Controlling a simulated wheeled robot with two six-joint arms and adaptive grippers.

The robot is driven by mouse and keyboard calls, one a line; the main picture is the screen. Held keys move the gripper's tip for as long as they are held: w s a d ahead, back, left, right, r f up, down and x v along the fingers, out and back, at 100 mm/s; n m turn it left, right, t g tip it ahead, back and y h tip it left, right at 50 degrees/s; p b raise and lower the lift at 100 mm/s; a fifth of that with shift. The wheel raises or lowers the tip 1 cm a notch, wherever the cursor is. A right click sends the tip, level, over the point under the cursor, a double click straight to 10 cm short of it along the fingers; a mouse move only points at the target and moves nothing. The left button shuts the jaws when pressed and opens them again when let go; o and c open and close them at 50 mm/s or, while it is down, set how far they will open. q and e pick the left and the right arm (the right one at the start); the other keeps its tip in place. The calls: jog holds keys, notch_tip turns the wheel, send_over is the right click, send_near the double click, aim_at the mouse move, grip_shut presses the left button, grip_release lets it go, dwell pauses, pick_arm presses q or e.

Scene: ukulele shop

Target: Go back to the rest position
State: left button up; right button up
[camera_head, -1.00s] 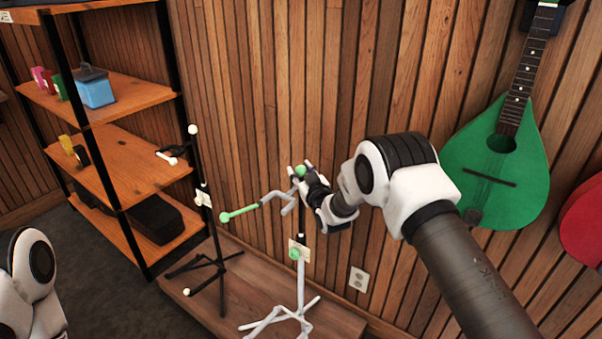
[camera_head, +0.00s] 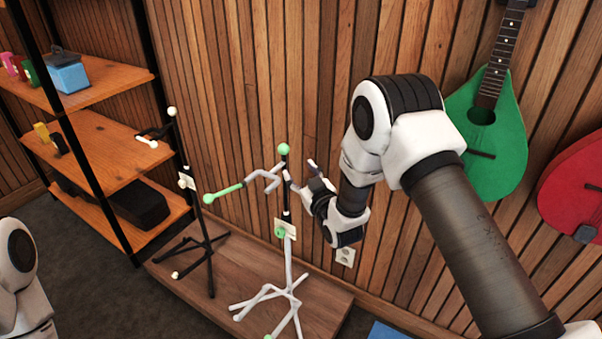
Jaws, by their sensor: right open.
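My right gripper (camera_head: 300,177) is open and empty. It is just right of a white stand (camera_head: 289,260) with green knobs, near the stand's upper post and forked cradle. From this view I cannot tell whether a fingertip touches the stand. My right arm comes in from the lower right and bends in front of the wooden wall. Part of my left arm (camera_head: 18,275) shows at the lower left edge; its gripper is out of view.
A black stand (camera_head: 208,258) shares the low wooden platform (camera_head: 318,309). A shelf (camera_head: 110,85) with small items stands at the left. Green (camera_head: 492,130) and red (camera_head: 575,190) instruments hang on the right. A blue object (camera_head: 388,332) shows at the bottom edge.

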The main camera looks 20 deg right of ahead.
jog(key=shift+s, duration=0.1)
dwell(0.3)
jog(key=s+f+m+g+p, duration=0.1)
jog(key=s+f+g+p, duration=0.65)
jog(key=s+f, duration=1.1)
pick_arm(q)
notch_tip(320, 180, up, 6)
jog(key=b, duration=0.1)
jog(key=shift+r, duration=0.15)
pick_arm(e)
jog(key=s+f+m+g+h, duration=0.1)
jog(key=s+g, duration=0.9)
jog(key=s, duration=1.5)
jog(key=shift+s+d+f+m+g, duration=0.35)
jog(key=shift+s+f+m, duration=0.05)
jog(key=shift+f+m, duration=0.3)
pick_arm(q)
jog(key=shift+o, duration=0.4)
pick_arm(e)
jog(key=shift+w, duration=0.1)
